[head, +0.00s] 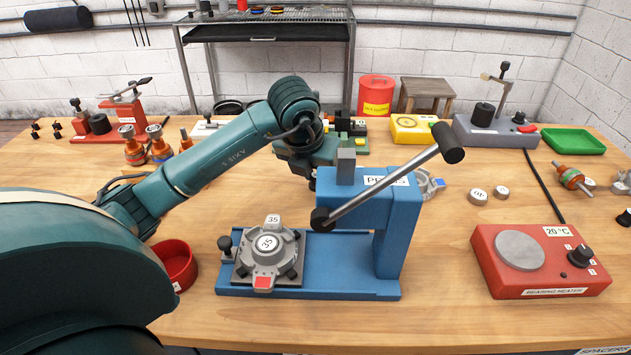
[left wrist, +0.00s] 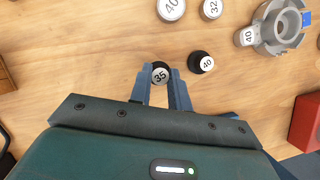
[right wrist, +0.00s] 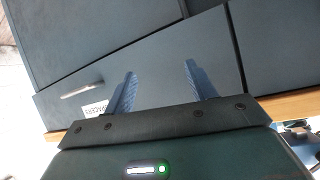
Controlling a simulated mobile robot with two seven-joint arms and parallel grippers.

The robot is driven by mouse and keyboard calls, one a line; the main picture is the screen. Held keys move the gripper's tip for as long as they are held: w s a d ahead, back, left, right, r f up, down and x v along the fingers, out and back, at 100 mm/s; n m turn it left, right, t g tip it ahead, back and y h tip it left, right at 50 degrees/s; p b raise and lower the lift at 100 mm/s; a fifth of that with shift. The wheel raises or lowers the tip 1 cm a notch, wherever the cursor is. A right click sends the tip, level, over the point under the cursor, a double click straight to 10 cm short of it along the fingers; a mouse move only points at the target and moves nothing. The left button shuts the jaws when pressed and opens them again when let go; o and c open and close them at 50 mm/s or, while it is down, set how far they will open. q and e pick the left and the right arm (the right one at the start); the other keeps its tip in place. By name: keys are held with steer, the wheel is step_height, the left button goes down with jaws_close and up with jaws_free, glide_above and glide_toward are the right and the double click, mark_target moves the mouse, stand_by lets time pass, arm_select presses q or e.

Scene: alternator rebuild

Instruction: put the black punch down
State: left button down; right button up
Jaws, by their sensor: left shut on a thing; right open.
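My left gripper (left wrist: 160,88) is shut on a black punch (left wrist: 160,70) with a white top marked 35, seen from above over the wooden table. I cannot tell whether its lower end touches the wood. A second black punch (left wrist: 203,63), marked 40, stands just right of the fingers, apart from them. In the head view my left arm reaches behind the blue press (head: 398,215). The press hides the fingertips and both punches there. My right gripper (right wrist: 160,88) is open and empty, in front of a dark drawer front; it is not in the head view.
A grey housing (left wrist: 283,28) lies right of the punches. Two pale rings lie near it, marked 40 (left wrist: 171,8) and 32 (left wrist: 211,8). The red bearing heater (head: 540,262) stands right of the press. A red bowl (head: 176,266) sits left. Bare wood surrounds the held punch's left side.

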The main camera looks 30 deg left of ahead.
arm_select(q)
steer(key=shift+f, duration=1.25)
steer(key=shift+f, duration=0.2)
steer(key=c, duration=1.3)
jaws_free()
